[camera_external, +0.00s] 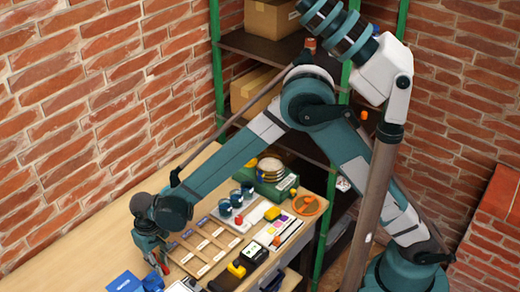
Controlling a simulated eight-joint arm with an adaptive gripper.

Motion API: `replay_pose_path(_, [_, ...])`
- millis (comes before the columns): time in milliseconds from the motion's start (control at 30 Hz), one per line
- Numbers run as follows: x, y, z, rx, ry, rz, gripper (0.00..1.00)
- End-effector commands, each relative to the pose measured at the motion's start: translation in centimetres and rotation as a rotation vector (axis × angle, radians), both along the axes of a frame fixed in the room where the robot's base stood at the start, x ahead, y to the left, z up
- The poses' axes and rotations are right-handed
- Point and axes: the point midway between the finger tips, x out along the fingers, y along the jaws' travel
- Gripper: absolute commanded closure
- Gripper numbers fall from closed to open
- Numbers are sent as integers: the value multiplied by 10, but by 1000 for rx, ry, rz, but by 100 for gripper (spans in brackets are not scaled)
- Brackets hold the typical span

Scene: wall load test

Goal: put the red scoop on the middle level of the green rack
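The green rack (217,62) stands in the corner behind the bench, with green posts and dark shelves; my arm hides part of it. Cardboard boxes sit on its shelves, one on an upper shelf (272,18) and one on the shelf below (252,90). My gripper (160,266) points down over the bench at the lower left, far from the rack. A small red piece (164,269) shows at its fingertips; I cannot tell whether it is the red scoop or whether it is held. The fingers are too small to read as open or shut. No red scoop is clearly recognisable elsewhere.
The wooden bench (85,262) is bare at the left. A divided wooden tray (205,248), blue cups (236,198), a green case (270,187), an orange round item (306,205) and a blue box (125,282) crowd its right and front. Brick walls stand behind.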

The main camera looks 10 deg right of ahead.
Motion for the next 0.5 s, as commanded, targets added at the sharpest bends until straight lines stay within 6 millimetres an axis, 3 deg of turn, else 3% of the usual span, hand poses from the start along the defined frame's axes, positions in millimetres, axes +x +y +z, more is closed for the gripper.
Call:
replay_pose_path(267, [0,0,4,0,0,0,83])
replay_pose_path(500, [0,0,28,0,0,0,83])
